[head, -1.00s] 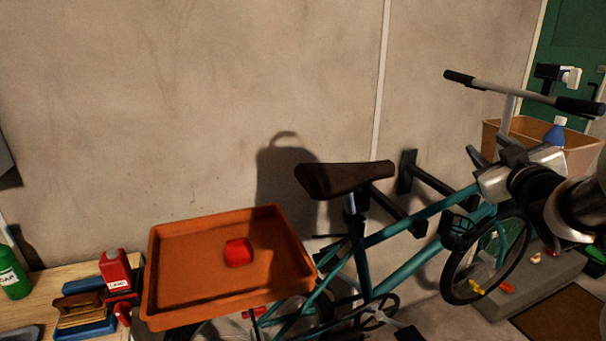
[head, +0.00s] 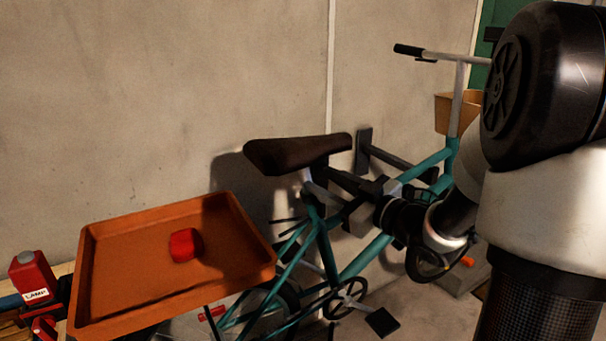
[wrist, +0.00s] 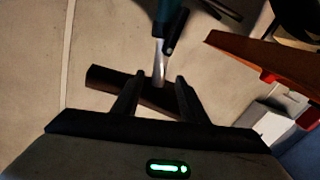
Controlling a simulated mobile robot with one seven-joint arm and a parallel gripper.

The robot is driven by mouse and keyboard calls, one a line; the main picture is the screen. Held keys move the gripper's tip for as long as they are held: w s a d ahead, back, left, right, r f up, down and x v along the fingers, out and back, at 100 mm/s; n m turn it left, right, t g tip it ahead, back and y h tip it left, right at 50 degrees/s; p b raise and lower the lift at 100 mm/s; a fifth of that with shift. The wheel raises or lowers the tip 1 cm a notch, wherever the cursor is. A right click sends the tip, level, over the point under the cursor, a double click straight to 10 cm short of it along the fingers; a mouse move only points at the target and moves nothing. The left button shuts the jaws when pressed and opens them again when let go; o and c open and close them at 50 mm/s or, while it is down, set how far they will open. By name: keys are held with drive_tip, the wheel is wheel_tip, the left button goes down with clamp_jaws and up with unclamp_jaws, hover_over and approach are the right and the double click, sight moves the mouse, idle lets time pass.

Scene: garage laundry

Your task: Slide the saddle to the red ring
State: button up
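My gripper (head: 332,188) is just below and right of the saddle. In the wrist view my gripper (wrist: 160,76) is open, its fingers apart, with the post showing between the tips. I cannot tell whether they touch the saddle. I cannot make out a red ring on the post.
An orange tray (head: 102,285) holding a red object (head: 185,245) is left of the saddle; it also shows close by in the wrist view (wrist: 250,50). A wall (head: 160,90) stands behind the bicycle, with dark brackets (head: 364,150) on it. A red can (head: 32,278) is at far left.

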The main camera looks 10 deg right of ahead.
sight(308, 173)
drive_tip(key=x, duration=0.7)
drive_tip(key=shift+w+b, duration=0.25)
drive_tip(key=shift+b, duration=0.15)
clamp_jaws()
